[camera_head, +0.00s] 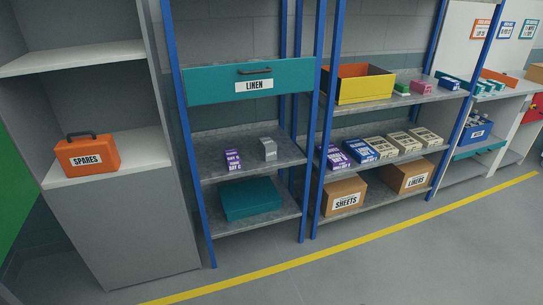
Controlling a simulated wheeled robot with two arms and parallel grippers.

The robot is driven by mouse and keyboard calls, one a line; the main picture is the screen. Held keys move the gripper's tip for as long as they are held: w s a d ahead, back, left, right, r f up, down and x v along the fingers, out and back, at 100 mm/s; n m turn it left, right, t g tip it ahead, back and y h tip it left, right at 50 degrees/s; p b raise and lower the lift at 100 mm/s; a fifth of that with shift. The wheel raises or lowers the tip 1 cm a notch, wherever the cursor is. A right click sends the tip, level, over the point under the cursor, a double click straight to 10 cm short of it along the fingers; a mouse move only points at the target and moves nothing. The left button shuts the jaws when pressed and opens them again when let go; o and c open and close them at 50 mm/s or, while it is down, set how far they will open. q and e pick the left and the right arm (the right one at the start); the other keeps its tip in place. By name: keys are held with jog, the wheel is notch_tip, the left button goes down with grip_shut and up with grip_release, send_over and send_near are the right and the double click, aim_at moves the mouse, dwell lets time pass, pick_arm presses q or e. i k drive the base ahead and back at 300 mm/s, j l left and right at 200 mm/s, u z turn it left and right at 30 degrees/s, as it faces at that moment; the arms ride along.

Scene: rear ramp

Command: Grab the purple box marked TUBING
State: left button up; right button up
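Two purple boxes are in the head view. One purple box (232,161) stands on the middle shelf of the left blue rack, beside a small grey box (268,149). A larger purple box (334,157) stands at the left end of the right rack's middle shelf, next to a blue box (357,151). Both purple boxes carry white lettering too small to read surely, so I cannot tell which is marked TUBING. Neither of my grippers is in view.
Beige boxes (402,143) continue the right rack's row. Cardboard boxes marked SHEETS (344,195) and LINERS (407,176) sit below. A teal LINEN drawer (207,88) is above the left purple box. An orange SPARES case (88,155) sits left. The floor (350,275) is clear.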

aim_at(232, 158)
jog(key=i+l+u, duration=0.15)
jog(key=i, duration=0.5)
jog(key=i+l+u, duration=0.1)
jog(key=i, duration=0.55)
